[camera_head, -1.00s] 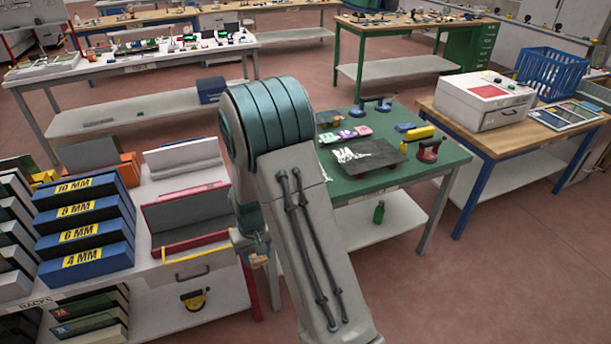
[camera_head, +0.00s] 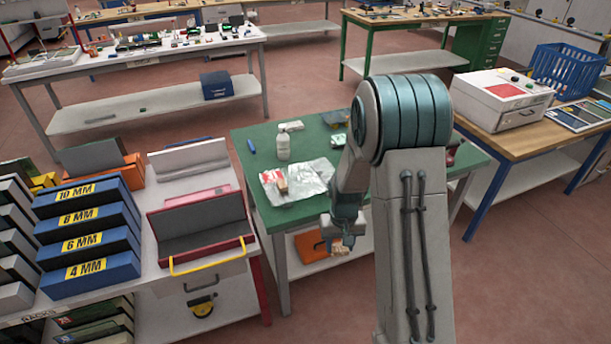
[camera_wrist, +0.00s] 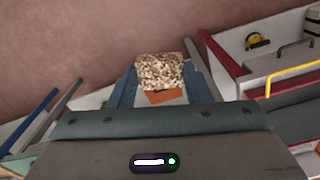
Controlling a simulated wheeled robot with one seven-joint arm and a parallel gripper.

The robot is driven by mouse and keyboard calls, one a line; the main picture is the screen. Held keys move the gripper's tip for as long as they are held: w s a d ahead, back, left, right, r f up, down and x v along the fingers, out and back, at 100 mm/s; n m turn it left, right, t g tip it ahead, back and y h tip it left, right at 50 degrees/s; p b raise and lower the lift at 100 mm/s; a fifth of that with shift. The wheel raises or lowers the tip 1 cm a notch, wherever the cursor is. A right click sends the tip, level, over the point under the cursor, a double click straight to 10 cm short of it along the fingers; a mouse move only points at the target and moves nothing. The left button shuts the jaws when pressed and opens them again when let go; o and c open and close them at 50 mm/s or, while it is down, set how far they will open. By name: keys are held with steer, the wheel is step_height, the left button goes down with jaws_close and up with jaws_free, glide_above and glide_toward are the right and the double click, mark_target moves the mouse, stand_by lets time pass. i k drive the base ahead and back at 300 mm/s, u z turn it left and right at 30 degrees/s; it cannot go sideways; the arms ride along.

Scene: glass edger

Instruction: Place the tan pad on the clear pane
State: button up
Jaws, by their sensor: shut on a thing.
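My gripper (camera_head: 340,244) hangs in front of the green bench, above its lower shelf level in the picture. It is shut on a tan, speckled pad. The pad (camera_wrist: 160,71) shows between the two fingers (camera_wrist: 160,86) in the wrist view, with its grainy face visible. In the head view the pad is small and partly hidden by the fingers. I cannot make out the clear pane; my arm covers the right part of the green bench.
The green bench (camera_head: 262,150) holds a white bottle (camera_head: 283,148) and a crumpled clear bag (camera_head: 312,180). An orange item (camera_head: 312,246) lies on its lower shelf. At left stand a red-trimmed rack (camera_head: 200,225) and blue boxes (camera_head: 90,233). A wooden bench with a white box (camera_head: 500,100) stands right.

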mark_target(323, 177)
steer(key=i, duration=1.55)
steer(key=u, duration=0.5)
